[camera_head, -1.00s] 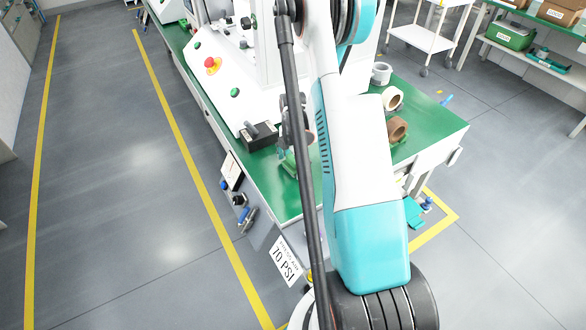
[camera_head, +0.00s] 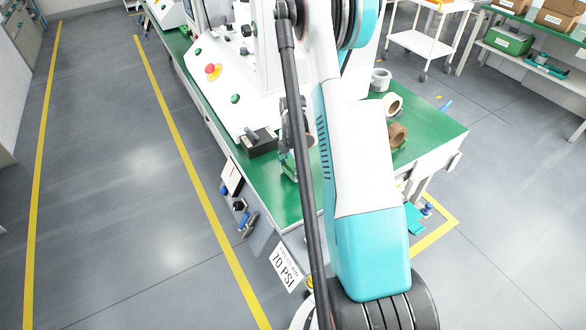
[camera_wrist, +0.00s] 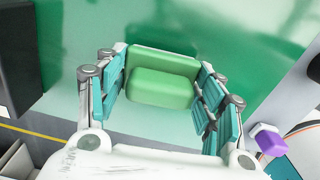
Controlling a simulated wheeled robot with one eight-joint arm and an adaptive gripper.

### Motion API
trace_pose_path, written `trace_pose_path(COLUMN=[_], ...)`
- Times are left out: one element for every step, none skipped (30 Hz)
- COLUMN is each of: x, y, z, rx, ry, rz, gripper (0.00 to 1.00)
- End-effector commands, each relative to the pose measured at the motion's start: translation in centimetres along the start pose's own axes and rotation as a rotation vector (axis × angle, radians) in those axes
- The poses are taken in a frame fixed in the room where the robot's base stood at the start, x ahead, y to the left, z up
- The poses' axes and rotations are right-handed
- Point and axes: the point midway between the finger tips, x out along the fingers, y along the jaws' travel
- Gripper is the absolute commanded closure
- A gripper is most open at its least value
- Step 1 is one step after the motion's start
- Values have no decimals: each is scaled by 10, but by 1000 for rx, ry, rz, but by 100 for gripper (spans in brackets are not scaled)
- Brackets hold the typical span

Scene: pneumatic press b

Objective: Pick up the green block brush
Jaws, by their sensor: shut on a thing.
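The green block brush (camera_wrist: 160,88) is between the fingers of my gripper (camera_wrist: 161,80) in the wrist view. The gripper's teal-padded fingers are shut on the brush from its left and right sides. The green tabletop (camera_wrist: 185,30) lies behind the brush; I cannot tell how large the gap to it is. In the head view my arm hides most of the gripper, and only a small part of the brush (camera_head: 289,168) shows left of the black hose.
A black box (camera_head: 259,141) sits on the bench beside the white press with its red button (camera_head: 213,71). Tape rolls (camera_head: 397,135) stand right of my arm. A 70 PSI sign (camera_head: 286,267) hangs at the bench's front. Open floor (camera_head: 130,190) lies to the left.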

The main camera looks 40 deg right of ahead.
Motion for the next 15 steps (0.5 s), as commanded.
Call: trace_pose_path(x=[-9,-14,-21,-28,-34,-44,-52,-61,-72,-81,-90,-102,-110,-118,-128], y=[0,0,0,0,0,0,0,0,0,0,0,0,0,0,0], z=[0,0,0,0,0,0,0,0,0,0,0,0,0,0,0], rx=[0,0,0,0,0,0,0,0,0,0,0,0,0,0,0], ry=[0,0,0,0,0,0,0,0,0,0,0,0,0,0,0], rz=[0,0,0,0,0,0,0,0,0,0,0,0,0,0,0], gripper=[62,62,62,62,62,62,62,62,62,62,62,62,62,62,62])
